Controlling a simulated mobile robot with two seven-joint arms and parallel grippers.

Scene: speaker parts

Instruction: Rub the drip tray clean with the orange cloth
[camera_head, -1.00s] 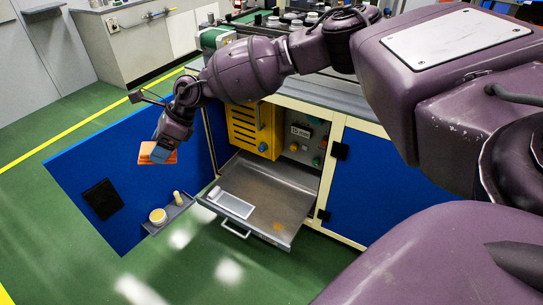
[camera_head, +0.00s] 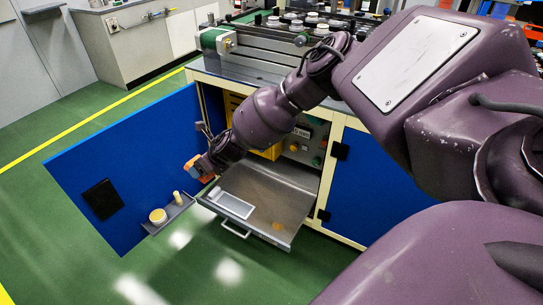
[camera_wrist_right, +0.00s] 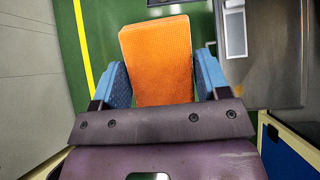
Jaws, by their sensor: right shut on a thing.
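The orange cloth (camera_head: 193,168) is a thick folded pad held in my right gripper (camera_head: 203,168). In the right wrist view the cloth (camera_wrist_right: 158,60) sits between the blue fingers of the gripper (camera_wrist_right: 162,80), which are shut on it. The drip tray (camera_head: 262,193) is a grey metal drawer pulled out of the cabinet, with a handle at its front. A brownish-yellow stain (camera_head: 278,226) lies near its front right corner. The cloth is beside the tray's left edge, apart from it. The tray (camera_wrist_right: 275,60) also shows at the right of the wrist view. My left gripper is not in view.
A pale-framed rectangular piece (camera_head: 232,205) lies at the tray's left. The blue cabinet door (camera_head: 120,165) stands open on the left, carrying a small shelf (camera_head: 168,217) with a round yellow-topped tub (camera_head: 158,216). A yellow unit (camera_head: 268,152) is inside the cabinet. Green floor is clear in front.

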